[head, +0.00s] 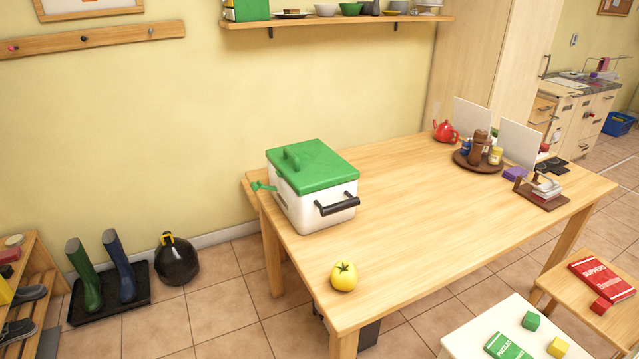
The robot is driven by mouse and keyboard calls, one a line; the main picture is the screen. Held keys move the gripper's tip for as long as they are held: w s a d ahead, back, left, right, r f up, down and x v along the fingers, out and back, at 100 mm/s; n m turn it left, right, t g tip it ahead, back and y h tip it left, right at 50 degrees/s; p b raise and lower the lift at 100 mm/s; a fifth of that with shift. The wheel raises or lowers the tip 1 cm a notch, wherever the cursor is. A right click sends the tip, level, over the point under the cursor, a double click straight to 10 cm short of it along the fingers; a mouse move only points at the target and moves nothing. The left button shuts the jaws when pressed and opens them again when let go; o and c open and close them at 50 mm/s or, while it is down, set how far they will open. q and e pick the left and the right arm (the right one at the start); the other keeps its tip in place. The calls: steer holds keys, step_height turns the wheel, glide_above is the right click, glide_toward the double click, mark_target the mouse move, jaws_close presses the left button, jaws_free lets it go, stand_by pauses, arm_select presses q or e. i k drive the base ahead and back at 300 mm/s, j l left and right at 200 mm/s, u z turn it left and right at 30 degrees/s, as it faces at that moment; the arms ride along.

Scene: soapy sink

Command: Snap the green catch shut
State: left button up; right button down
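A white box (303,211) with a green lid (312,166) stands at the left end of the wooden table (430,230). The lid lies on top of the box and has a green handle. The green catch (263,186) sticks out to the left from the box's left side, away from the wall of the box. A dark handle (338,204) is on the side facing right and front. Neither of my grippers shows in the head view.
A yellow tomato (344,277) lies near the table's front left corner. A round brown tray (463,162) with jars and a red teapot (445,131) are at the far end. The table's middle is clear. Boots (120,266) and a dark round jug (177,262) stand on the floor at left.

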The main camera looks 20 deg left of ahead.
mark_target(254, 186)
steer(key=i+j+z, duration=0.15)
steer(key=j+z, duration=0.25)
steer(key=j, duration=0.3)
steer(key=j+z, duration=0.45)
steer(key=j, duration=0.2)
steer(key=j+z, duration=0.4)
steer(key=j, duration=0.3)
steer(key=k+j, duration=0.1)
steer(key=j, duration=0.4)
steer(key=k+j, duration=0.1)
steer(key=j, duration=0.45)
steer(key=j+z, duration=0.1)
steer(key=j, duration=0.4)
steer(key=k+j, duration=0.15)
steer(key=j, duration=0.4)
steer(key=k+j, duration=0.15)
steer(key=j, duration=0.35)
